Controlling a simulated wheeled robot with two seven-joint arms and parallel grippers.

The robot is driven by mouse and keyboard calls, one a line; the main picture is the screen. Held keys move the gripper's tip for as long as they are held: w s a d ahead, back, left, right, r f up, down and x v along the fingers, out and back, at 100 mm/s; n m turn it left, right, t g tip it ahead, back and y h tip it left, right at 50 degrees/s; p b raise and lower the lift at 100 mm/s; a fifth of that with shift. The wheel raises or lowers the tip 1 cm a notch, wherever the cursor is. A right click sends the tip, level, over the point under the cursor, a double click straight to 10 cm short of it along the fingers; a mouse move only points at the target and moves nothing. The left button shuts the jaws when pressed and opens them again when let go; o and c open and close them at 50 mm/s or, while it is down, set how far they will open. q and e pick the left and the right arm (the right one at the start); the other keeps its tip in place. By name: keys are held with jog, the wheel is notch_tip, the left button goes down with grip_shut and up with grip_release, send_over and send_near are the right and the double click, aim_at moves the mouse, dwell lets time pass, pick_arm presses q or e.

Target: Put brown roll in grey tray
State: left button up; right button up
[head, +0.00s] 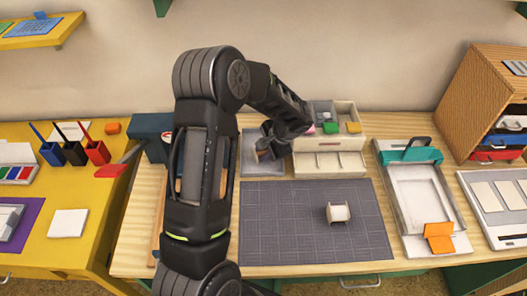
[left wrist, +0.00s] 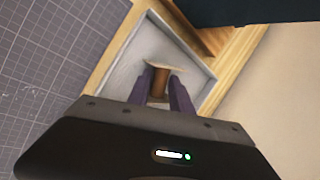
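The brown roll (left wrist: 160,79) shows in the left wrist view as a spool with a brown core and a pale, wider end. My left gripper (left wrist: 161,75) has its two fingers on either side of the core and looks shut on it. The roll is over or inside the grey tray (left wrist: 128,62), a shallow grey square with raised edges; I cannot tell whether it touches the bottom. In the head view the grey tray (head: 247,152) lies behind the mat, and my left gripper (head: 266,150) is at it, mostly hiding the roll. My right gripper is not in view.
A dark gridded mat (head: 290,225) carries a pale roll (head: 338,213). A cream drawer box (head: 328,163) stands right of the tray and a dark blue box (head: 150,135) left of it. Much of the mat is clear.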

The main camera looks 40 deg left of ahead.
pick_arm(q)
jog(key=shift+o, duration=1.3)
jog(key=shift+r, duration=0.2)
jog(key=shift+d+r, duration=0.15)
jog(key=shift+r, duration=0.05)
jog(key=v, duration=1.1)
jog(key=shift+r+b, duration=0.2)
jog(key=shift+b, duration=0.25)
